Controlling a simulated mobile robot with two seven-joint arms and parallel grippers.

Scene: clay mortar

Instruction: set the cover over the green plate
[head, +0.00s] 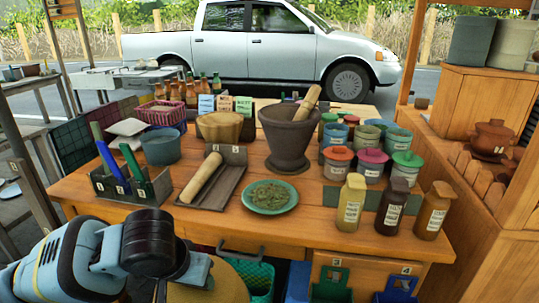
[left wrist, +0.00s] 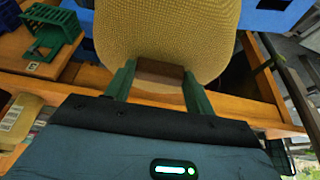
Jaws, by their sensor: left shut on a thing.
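The green plate (head: 270,212) lies on the wooden table with a heap of dried herbs on it. The cover (left wrist: 165,28) is a yellow woven dome with a brown handle (left wrist: 160,70). My left gripper (left wrist: 158,82) is shut on that handle, one green finger on each side. In the head view the cover (head: 226,284) shows in part at the bottom, below the table's front edge and apart from the plate. My left arm hides part of it, and the gripper's fingers are hidden there. My right gripper is not in view.
A stone mortar with a pestle (head: 287,138) stands behind the plate. A tray with a rolling pin (head: 201,178) lies left of it. Several lidded jars and three bottles (head: 393,205) stand to the right. The table's front edge lies between cover and plate.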

